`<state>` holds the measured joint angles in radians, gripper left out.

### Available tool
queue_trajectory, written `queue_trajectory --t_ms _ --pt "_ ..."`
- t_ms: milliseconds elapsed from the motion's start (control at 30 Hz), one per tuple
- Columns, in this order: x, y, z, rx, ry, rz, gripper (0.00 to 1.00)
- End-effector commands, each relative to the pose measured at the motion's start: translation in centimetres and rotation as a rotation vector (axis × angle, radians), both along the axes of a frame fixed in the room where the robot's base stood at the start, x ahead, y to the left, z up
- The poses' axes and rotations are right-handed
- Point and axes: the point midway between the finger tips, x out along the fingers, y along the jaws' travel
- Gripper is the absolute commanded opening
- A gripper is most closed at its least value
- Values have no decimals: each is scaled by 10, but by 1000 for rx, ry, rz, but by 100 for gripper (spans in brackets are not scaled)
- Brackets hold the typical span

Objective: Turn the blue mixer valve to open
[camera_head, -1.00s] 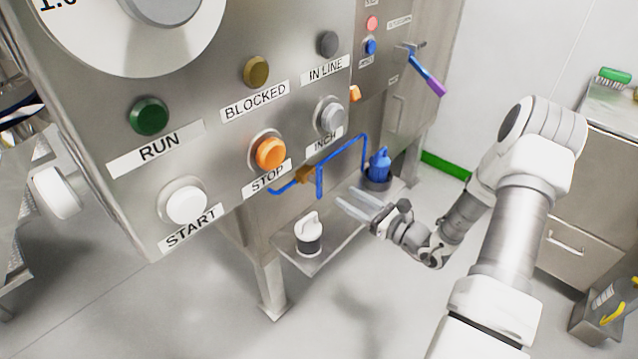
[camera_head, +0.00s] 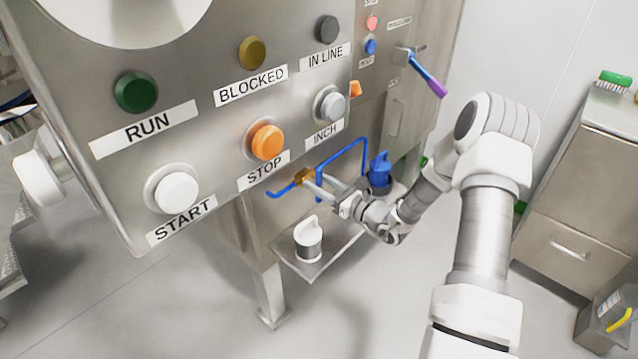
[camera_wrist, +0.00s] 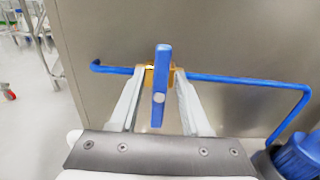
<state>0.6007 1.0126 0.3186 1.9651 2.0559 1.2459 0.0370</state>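The mixer valve has a blue lever handle (camera_wrist: 161,75) and a brass body (camera_wrist: 149,78) on a thin blue pipe (camera_wrist: 240,80). In the wrist view the handle stands upright, crosswise to the pipe. My gripper (camera_wrist: 162,82) is open, with one finger on each side of the handle and a visible gap on both sides. In the head view my gripper (camera_head: 317,184) reaches in from the right at the brass body (camera_head: 303,177). The handle (camera_head: 319,192) shows there partly, between the fingers.
The steel machine panel with labelled buttons (camera_head: 267,142) hangs over the valve at the near left. A low steel shelf (camera_head: 330,250) below holds a white-topped container (camera_head: 308,240) and a blue bottle (camera_head: 380,170). A steel cabinet (camera_head: 575,180) stands at the right.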

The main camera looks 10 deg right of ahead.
Motion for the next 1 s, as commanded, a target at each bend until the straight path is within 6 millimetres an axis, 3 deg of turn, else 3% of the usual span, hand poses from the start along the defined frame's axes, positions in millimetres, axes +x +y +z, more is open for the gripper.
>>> queue_trajectory --t_ms 33,233,667,1000 --pt "0 0 0 0 0 0 36" --pt "0 0 0 0 0 0 0" --pt "-1 0 -1 -20 -15 1 0" --pt "-2 2 -2 -178 -129 4 0"
